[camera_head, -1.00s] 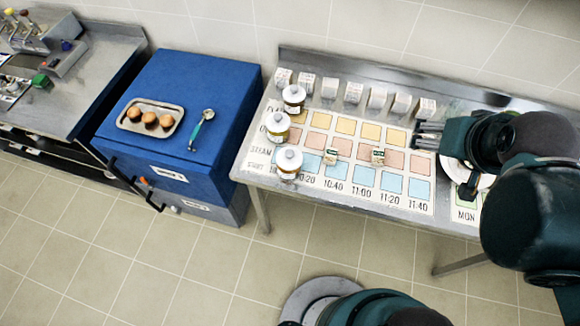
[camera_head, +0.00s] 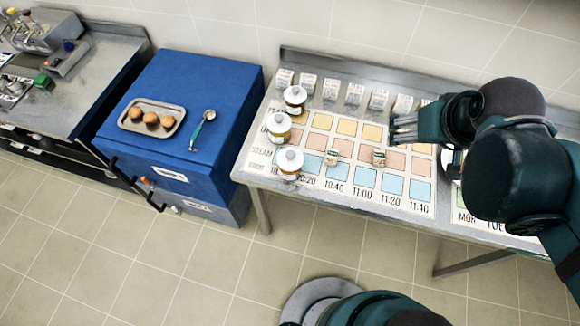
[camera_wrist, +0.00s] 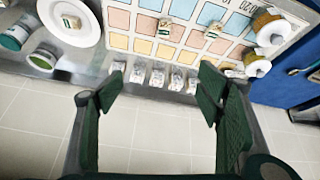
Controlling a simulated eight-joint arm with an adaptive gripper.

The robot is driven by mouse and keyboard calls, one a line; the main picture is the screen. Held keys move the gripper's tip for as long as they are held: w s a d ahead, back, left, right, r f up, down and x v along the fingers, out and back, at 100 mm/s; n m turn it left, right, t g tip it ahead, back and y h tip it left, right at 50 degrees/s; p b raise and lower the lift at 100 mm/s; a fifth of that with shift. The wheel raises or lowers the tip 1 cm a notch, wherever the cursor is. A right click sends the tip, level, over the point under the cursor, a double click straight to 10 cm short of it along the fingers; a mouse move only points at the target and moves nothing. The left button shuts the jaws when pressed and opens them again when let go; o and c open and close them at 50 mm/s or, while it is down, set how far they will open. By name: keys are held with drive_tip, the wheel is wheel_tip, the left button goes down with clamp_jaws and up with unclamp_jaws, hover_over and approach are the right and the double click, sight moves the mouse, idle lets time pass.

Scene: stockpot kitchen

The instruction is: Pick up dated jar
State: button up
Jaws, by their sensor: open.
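Three jars with pale round lids stand at the left end of the chart: a back jar (camera_head: 294,98), a middle jar (camera_head: 279,126) and a front jar (camera_head: 289,162). Two jars also show at the right of the wrist view, one higher (camera_wrist: 268,28) and one lower (camera_wrist: 257,66). In the wrist view, green-and-white containers (camera_wrist: 16,36) stand at the left. I cannot read a date on any of these. My gripper (camera_head: 403,130) is over the right part of the chart, open and empty, well right of the three jars. Its spread fingers show in the wrist view (camera_wrist: 161,76).
Two small labelled blocks, left (camera_head: 332,157) and right (camera_head: 379,158), lie on the chart (camera_head: 350,184). Several white cubes (camera_head: 355,92) line the back. A white plate (camera_wrist: 84,36) holds another block. A blue cabinet (camera_head: 205,85) stands left, with a gap before the table.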

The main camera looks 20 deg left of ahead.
drive_tip(key=w+a+f+n+g, duration=0.2)
drive_tip(key=w+a+f+n, duration=0.15)
drive_tip(key=a, duration=0.45)
drive_tip(key=n+g, duration=0.3)
drive_tip(key=n, duration=0.5)
hover_over(289, 154)
drive_tip(key=w+d, duration=0.3)
drive_tip(key=d, duration=0.4)
wheel_tip(289, 154, down, 11)
drive_tip(key=s+a+f+n, duration=0.1)
drive_tip(key=a+f, duration=0.3)
drive_tip(key=s+a+f+n, duration=0.1)
drive_tip(key=a+f, duration=0.1)
drive_tip(key=shift+s+a+n+g+h, duration=0.3)
drive_tip(key=shift+n+g, duration=0.05)
drive_tip(key=shift+g, duration=0.05)
drive_tip(key=shift+s+a+f, duration=0.2)
drive_tip(key=shift+a+f, duration=0.05)
drive_tip(key=shift+f, duration=0.05)
drive_tip(key=shift+f+b, duration=0.3)
drive_tip(key=shift+f, duration=1)
drive_tip(key=shift+f, duration=0.1)
drive_tip(key=shift+d+f, duration=0.2)
drive_tip(key=shift+f, duration=2.3)
